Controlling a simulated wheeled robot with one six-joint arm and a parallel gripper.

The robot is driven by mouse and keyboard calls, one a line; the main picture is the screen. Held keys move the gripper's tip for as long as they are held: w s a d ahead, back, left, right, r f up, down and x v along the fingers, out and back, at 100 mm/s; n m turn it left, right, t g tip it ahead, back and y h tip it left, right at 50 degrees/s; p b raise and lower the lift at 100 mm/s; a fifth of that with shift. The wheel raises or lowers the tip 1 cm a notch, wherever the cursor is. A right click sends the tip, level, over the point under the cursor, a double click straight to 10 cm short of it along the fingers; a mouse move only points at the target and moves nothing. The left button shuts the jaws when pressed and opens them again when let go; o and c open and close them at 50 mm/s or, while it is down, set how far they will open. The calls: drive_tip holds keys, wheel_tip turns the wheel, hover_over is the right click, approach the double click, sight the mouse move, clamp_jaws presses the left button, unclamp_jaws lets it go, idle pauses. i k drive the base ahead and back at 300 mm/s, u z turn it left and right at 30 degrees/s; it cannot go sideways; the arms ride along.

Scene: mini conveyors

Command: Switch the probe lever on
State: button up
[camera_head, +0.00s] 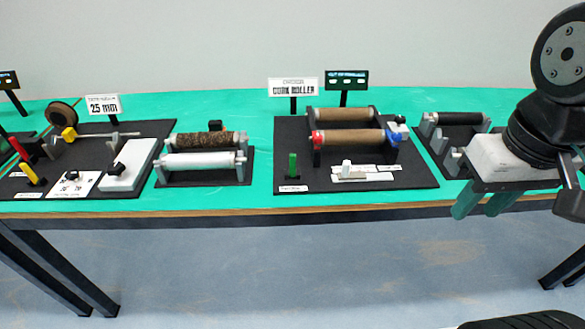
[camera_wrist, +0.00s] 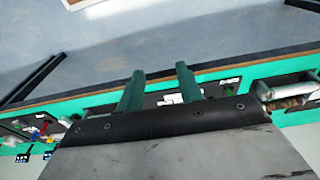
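A green upright lever (camera_head: 292,165) stands at the front left of the black board (camera_head: 405,178) marked as the cork roller. A small label lies in front of it, too small to read. A red lever (camera_head: 19,148) and a yellow lever (camera_head: 33,174) lean on the far left board. I cannot tell from the labels which one is the probe lever. My gripper (camera_head: 484,203) is at the right, near the table's front edge, well right of the green lever. Its two green fingers stand apart and empty, as the wrist view (camera_wrist: 160,86) also shows.
The green table (camera_head: 262,185) carries several roller boards. A dark roller stand (camera_head: 458,120) is beside my gripper. Sign posts (camera_head: 293,88) rise at the back.

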sight(291, 156)
drive_tip(key=u, duration=1.8)
drive_tip(key=i, duration=0.85)
drive_tip(key=z, duration=1.8)
